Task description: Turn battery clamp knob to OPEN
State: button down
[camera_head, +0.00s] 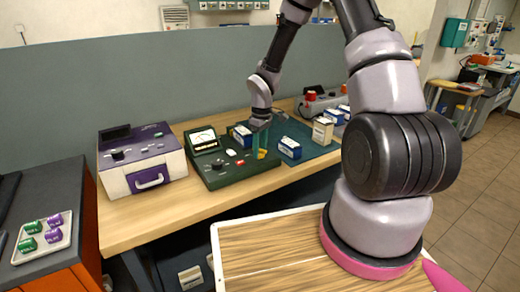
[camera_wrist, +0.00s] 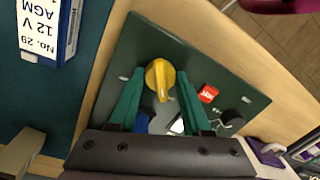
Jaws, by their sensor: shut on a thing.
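The yellow clamp knob (camera_wrist: 160,78) stands on a dark green tester panel (camera_wrist: 215,75). My gripper (camera_wrist: 160,86) has its two green fingers on either side of the knob and is shut on it. In the head view my gripper (camera_head: 260,142) reaches down to the right end of the tester (camera_head: 215,178), with a bit of the yellow knob (camera_head: 262,154) showing. A blue and white battery (camera_head: 241,136) is at the tester's back; its blue part shows between my fingers in the wrist view (camera_wrist: 143,122). I cannot read any OPEN mark.
A red switch (camera_wrist: 208,93) and a black knob (camera_wrist: 231,118) are right of my fingers. Boxed batteries (camera_head: 290,148) stand on a teal mat (camera_head: 318,158) to the right. A white and purple case (camera_head: 143,160) is left. A tray (camera_head: 42,237) of green and purple cells lies far left.

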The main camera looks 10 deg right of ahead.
jog(key=shift+w+n, duration=0.1)
jog(key=shift+n, duration=0.8)
jog(key=c, duration=0.6)
grip_release()
jog(key=r, duration=1.1)
jog(key=shift+w+d, duration=0.2)
jog(key=shift+w, duration=0.05)
